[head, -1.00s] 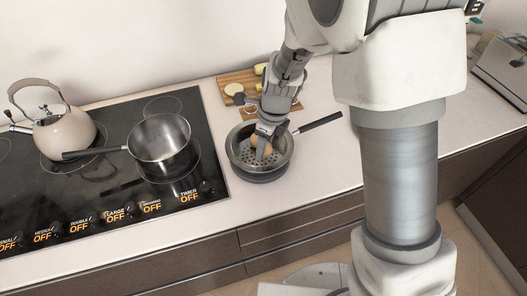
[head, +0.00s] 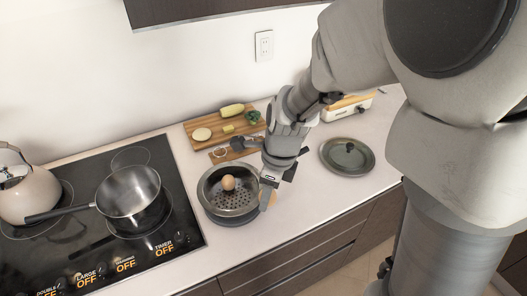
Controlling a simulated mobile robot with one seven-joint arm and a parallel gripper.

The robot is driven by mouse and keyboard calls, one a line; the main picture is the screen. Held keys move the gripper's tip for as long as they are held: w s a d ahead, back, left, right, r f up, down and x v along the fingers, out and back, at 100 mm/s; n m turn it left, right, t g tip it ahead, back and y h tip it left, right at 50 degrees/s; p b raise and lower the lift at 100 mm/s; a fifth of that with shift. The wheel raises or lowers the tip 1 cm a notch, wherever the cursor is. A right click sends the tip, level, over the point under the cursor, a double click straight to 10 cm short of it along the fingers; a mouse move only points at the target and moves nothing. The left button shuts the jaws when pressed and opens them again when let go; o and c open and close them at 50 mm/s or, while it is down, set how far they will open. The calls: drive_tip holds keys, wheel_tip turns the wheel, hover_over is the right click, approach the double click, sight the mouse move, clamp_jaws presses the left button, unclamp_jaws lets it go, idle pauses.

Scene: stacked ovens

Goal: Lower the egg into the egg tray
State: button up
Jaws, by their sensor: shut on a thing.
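A brown egg (head: 228,183) stands in the perforated metal tray (head: 238,207) set in a round dark pot on the counter. My gripper (head: 268,200) is at the right side of this pot, with its fingers pointing down.
A saucepan (head: 129,196) and a kettle (head: 28,192) stand on the black cooktop (head: 100,237) to the left. A cutting board (head: 196,126) with cut food is behind the pot. A round lid (head: 347,155) lies to the right. The counter in front of the gripper is clear.

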drive_tip(key=w+a+f+p, duration=0.2)
drive_tip(key=w+a, duration=0.3)
drive_tip(key=w, duration=0.4)
drive_tip(key=w+a+f+p, duration=0.1)
drive_tip(key=w+a, duration=0.4)
drive_tip(key=w, duration=0.5)
drive_tip(key=w+a+f+p, duration=0.2)
drive_tip(key=w+a, duration=0.3)
drive_tip(key=w, duration=0.4)
drive_tip(key=shift+w+f+p, duration=0.3)
drive_tip(key=shift+f, duration=0.1)
drive_tip(key=shift+f+b, duration=0.7)
drive_tip(key=shift+f, duration=0.3)
drive_tip(key=shift+f+b, duration=1.2)
drive_tip(key=shift+f, duration=0.65)
idle(0.4)
drive_tip(key=o, duration=0.9)
drive_tip(key=shift+c, duration=0.2)
